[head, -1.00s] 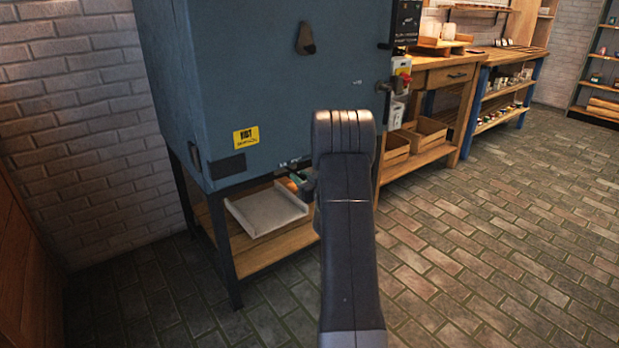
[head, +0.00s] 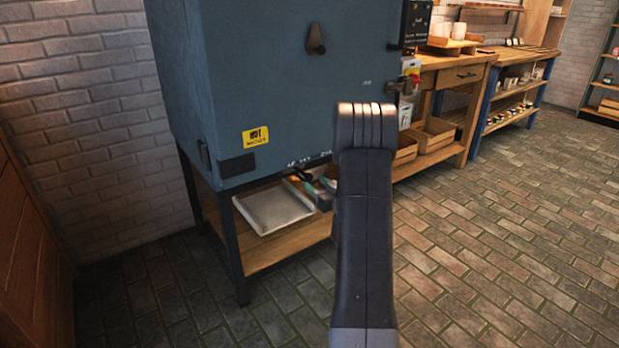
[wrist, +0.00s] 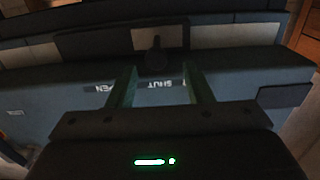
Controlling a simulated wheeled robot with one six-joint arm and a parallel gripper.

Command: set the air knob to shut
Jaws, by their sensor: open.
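The air knob (wrist: 157,62) looks like a dark round knob with a narrow upright part, in the upper middle of the wrist view. Pale lettering lies below it, "SHUT" (wrist: 170,84) close to the middle and a partly covered "OPEN" (wrist: 103,88) to the left. My gripper (wrist: 160,80) is open, its two fingers apart on either side of the "SHUT" lettering, with nothing seen between them. How far the fingertips are from the knob I cannot tell.
A dark fitting (head: 316,38) sticks out of the kiln's front. A pale tray (head: 272,208) lies on the wooden shelf under the kiln. A wooden workbench (head: 455,78) with crates stands at right. The brick floor (head: 500,240) at right is clear.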

